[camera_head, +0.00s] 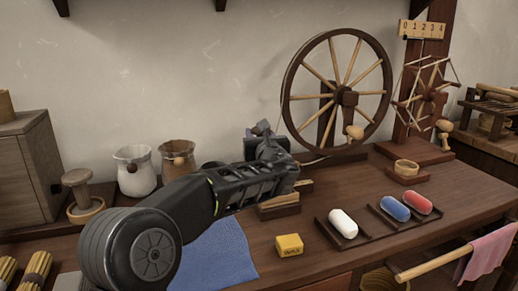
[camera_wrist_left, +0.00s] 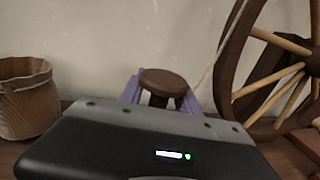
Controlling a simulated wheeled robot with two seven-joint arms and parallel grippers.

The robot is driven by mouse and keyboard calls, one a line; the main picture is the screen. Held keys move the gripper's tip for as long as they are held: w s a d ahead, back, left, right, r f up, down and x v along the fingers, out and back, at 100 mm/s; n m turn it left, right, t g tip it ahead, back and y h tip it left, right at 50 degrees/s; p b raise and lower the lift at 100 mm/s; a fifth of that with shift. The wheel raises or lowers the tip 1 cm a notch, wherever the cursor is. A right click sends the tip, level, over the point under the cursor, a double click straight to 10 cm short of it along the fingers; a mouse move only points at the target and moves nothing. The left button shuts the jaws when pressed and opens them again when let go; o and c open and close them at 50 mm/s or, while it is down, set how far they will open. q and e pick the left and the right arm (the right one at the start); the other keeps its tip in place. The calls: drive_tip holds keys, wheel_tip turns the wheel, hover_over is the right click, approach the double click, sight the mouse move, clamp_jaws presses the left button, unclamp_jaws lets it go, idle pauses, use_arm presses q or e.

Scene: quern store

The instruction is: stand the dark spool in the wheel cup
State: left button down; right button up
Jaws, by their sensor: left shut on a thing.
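My left gripper (camera_wrist_left: 160,98) is shut on the dark spool (camera_wrist_left: 163,82); its purple fingers stand on either side of the spool's stem, below the round brown top. The spool looks roughly upright. In the head view the left gripper (camera_head: 265,134) is in front of the wall, left of the big spoked wheel (camera_head: 288,92), and my arm and wrist hide most of the spool. A small pale round cup (camera_head: 406,168), which looks like the wheel cup, sits on a dark block right of the wheel, well apart from the gripper. My right gripper is not in view.
A yellow block (camera_head: 289,245) and blue cloth (camera_head: 217,256) lie in front. Bench between wheel and tray is mostly clear.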

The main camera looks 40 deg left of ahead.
use_arm(q)
wheel_tip(320, 180, down, 3)
drive_tip(key=shift+f+b, duration=0.15)
drive_tip(key=shift+b, duration=0.4)
drive_tip(key=shift+f, duration=0.25)
drive_tip(key=c, duration=0.9)
unclamp_jaws()
drive_tip(key=shift+o, duration=0.2)
drive_tip(key=shift+r, duration=0.15)
